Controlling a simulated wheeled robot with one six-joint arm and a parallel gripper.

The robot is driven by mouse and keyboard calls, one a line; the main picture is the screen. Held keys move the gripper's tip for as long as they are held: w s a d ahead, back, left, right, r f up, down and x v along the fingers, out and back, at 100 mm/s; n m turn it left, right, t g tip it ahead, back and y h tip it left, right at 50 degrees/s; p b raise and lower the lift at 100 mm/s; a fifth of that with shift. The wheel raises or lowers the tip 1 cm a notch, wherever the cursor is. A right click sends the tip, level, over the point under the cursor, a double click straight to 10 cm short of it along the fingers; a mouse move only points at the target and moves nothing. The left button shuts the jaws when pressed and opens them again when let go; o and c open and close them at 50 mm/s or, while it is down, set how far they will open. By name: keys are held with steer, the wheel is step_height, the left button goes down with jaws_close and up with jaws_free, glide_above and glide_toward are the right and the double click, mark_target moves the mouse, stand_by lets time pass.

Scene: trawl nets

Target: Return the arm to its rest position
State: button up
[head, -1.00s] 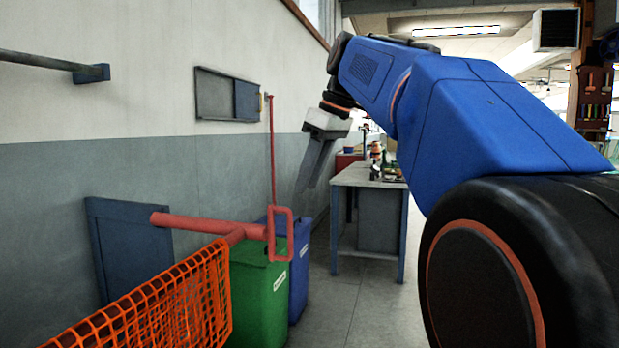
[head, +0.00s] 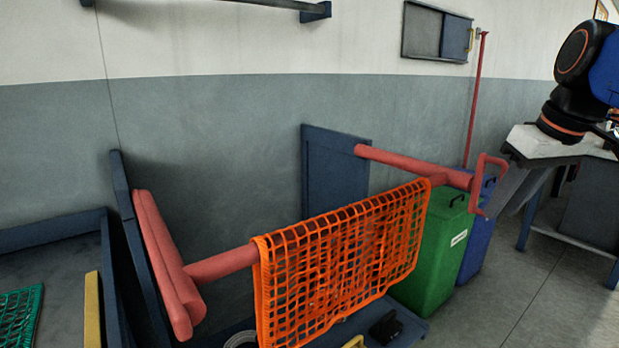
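My arm shows only at the right edge of the head view, with its dark wrist and blue link cut off by the frame. My gripper (head: 508,205) hangs below the wrist, a white body with grey fingers pointing down and left. It is in front of the blue bin and close in the picture to the red crank handle. I see nothing held in it, but the fingers overlap from this side and their gap cannot be told.
An orange net (head: 345,262) hangs over a red roller (head: 222,264) with a crank handle (head: 490,182). Behind stand a green bin (head: 437,250) and a blue bin (head: 481,232). A workbench (head: 572,240) stands right. A green net (head: 18,318) lies lower left. Open floor is lower right.

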steer(key=s+a+f+m, duration=0.1)
steer(key=s+a+f, duration=0.2)
steer(key=f, duration=0.9)
steer(key=s+a+f+m+h, duration=0.1)
steer(key=s+a+f, duration=0.2)
steer(key=s+f, duration=0.5)
step_height(320, 180, down, 6)
steer(key=shift+a+r+m+t, duration=0.2)
steer(key=shift+r+m+t, duration=0.1)
steer(key=shift+t, duration=0.1)
